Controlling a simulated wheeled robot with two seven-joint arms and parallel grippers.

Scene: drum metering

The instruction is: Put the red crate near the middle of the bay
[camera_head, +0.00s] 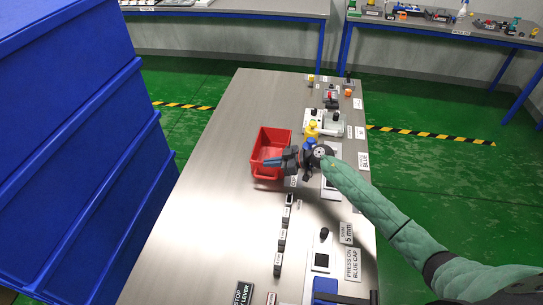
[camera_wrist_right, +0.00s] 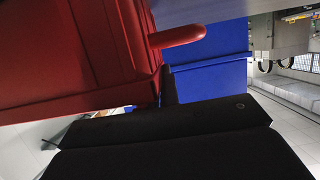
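The red crate (camera_head: 262,138) is an open box with a handle at its front, standing on the metal bench left of a row of devices. My right gripper (camera_head: 270,163) points left at the crate's front right corner, overlapping it in the head view. In the right wrist view the crate's red wall (camera_wrist_right: 60,50) fills the upper left, very close to the black gripper parts (camera_wrist_right: 165,120). I cannot tell whether the fingers are open or shut on the crate. My left gripper is not in view. No area marked as the bay can be made out.
The metal bench (camera_head: 190,205) has clear room left of the crate. Small labelled blocks (camera_head: 283,237) run along its front half. Yellow and blue items (camera_head: 312,128) stand close right of the crate. Large blue stacked bins (camera_head: 75,120) rise along the left.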

